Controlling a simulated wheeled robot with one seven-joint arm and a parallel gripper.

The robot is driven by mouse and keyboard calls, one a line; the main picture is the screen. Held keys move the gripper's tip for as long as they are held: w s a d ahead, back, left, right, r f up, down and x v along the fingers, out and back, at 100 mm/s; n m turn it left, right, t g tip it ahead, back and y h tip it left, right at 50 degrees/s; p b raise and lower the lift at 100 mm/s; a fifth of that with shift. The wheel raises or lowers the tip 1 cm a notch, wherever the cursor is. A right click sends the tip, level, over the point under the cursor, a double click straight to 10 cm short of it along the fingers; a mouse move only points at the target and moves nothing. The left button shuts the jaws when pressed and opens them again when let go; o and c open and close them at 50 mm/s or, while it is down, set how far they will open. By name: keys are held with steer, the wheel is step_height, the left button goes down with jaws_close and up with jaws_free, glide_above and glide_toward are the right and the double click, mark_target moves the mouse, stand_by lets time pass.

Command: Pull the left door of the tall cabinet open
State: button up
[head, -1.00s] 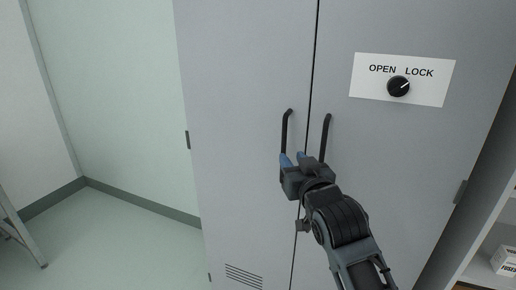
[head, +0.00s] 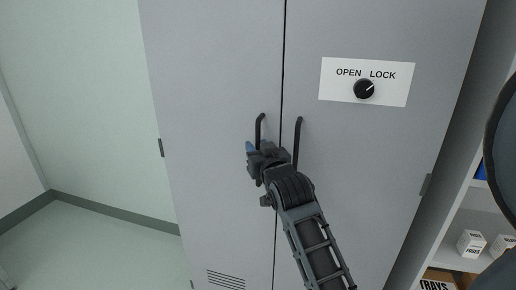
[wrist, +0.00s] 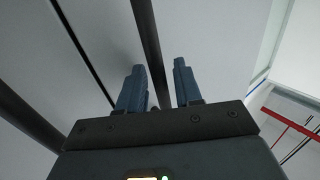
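The tall grey cabinet has a left door (head: 205,100) and a right door (head: 345,160), both shut with a thin dark seam between them. The left door's black bar handle (head: 261,128) runs down to my gripper (head: 257,147), which hides its lower part. In the wrist view the blue fingers of my gripper (wrist: 157,88) stand apart, with the left handle (wrist: 148,45) passing between them. Gaps show beside the bar, so the fingers are not closed on it. The right door's handle (head: 298,140) is just right of my gripper.
A black knob (head: 364,89) on a white OPEN/LOCK plate (head: 393,95) has its mark pointing up right, toward LOCK. A shelf with small boxes (head: 470,243) stands right of the cabinet. Clear floor (head: 90,250) lies to the left.

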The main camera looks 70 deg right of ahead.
steer(key=shift+c, duration=0.3)
jaws_close()
